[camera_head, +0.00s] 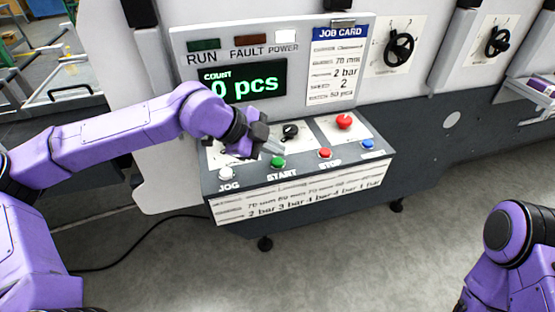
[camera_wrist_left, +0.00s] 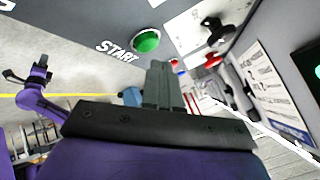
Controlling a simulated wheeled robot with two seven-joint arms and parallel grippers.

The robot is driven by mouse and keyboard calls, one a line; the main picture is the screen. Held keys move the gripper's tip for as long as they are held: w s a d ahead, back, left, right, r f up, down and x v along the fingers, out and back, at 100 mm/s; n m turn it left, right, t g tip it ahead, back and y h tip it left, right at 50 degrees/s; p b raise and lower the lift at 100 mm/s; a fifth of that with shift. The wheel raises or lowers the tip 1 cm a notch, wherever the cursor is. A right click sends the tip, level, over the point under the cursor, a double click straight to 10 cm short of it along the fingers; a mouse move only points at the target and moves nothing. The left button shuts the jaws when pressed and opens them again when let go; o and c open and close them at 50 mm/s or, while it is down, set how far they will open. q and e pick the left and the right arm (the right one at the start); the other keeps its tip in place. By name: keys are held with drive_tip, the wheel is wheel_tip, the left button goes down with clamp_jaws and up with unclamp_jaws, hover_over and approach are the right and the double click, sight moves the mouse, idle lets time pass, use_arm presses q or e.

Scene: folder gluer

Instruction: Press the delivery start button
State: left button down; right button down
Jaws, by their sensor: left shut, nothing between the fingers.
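The control panel (camera_head: 300,170) has a green button (camera_head: 277,161) labelled START on its sloped top. In the left wrist view the green button (camera_wrist_left: 146,41) sits above and a little left of my fingertips. My left gripper (camera_head: 272,147) is shut and empty, with its tips just above and behind the START button; I see no clear contact. The shut fingers also show in the left wrist view (camera_wrist_left: 158,68). My right arm is at the lower right of the head view, but its gripper is out of the picture.
A white JOG button (camera_head: 226,173), red STOP button (camera_head: 325,153), blue button (camera_head: 367,144) and red mushroom button (camera_head: 344,121) share the panel. A black knob (camera_head: 291,131) stands behind START. The display (camera_head: 242,82) and job card (camera_head: 337,68) rise behind.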

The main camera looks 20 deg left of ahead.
idle(0.5)
use_arm(q)
drive_tip(key=shift+f+b, duration=0.35)
drive_tip(key=shift+f, duration=0.1)
